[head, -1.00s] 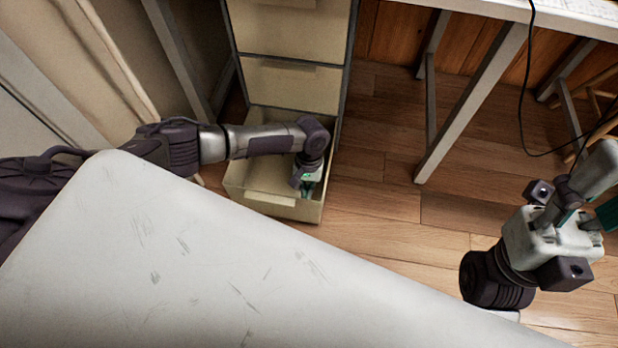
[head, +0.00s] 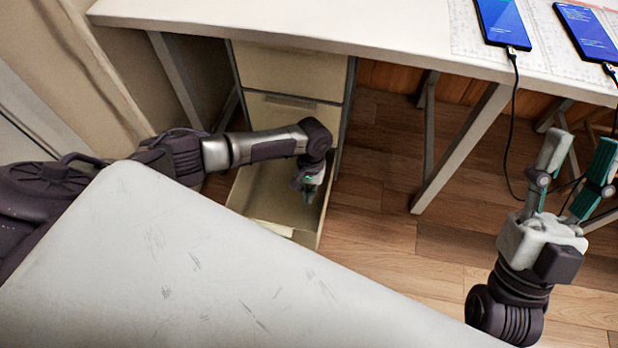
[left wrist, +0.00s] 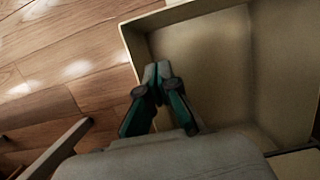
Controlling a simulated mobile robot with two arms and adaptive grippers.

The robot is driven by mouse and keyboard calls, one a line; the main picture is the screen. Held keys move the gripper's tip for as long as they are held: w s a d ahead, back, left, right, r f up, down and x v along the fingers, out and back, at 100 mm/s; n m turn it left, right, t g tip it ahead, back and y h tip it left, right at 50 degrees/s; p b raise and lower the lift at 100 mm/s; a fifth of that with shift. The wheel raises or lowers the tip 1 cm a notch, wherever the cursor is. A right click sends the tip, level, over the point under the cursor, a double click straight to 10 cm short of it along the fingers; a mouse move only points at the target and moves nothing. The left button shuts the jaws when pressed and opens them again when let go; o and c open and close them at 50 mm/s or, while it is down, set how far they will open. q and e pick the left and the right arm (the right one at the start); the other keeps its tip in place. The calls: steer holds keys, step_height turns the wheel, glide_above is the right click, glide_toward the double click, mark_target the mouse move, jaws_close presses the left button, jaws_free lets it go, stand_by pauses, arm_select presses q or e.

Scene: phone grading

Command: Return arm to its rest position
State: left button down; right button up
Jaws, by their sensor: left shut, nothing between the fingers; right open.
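My left arm reaches in from the left in the head view, over the open bottom drawer (head: 262,222) of a beige cabinet. My left gripper (head: 309,192) points down at the drawer, mostly hidden by its own wrist. In the left wrist view its two fingers (left wrist: 158,72) meet at the tips with nothing between them, over the drawer's edge; the drawer (left wrist: 205,55) looks empty where it shows. My right gripper (head: 580,150) stands upright at the right of the head view, its fingers spread apart and empty.
A white table (head: 330,28) runs across the back, with two phones (head: 502,22) (head: 586,32) on cables at its right. A table leg (head: 462,150) stands right of the cabinet (head: 292,70).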

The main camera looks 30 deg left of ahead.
arm_select(q)
steer(key=shift+p+v, duration=0.45)
steer(key=shift+v, duration=1)
arm_select(e)
steer(key=shift+w+a+f+g+h, duration=0.15)
steer(key=shift+w+f+g+h, duration=0.2)
steer(key=shift+w+f+g, duration=0.6)
steer(key=shift+w+a+f+g+h, duration=0.1)
steer(key=shift+w+f+g+h, duration=0.25)
steer(key=shift+w+f+g, duration=0.55)
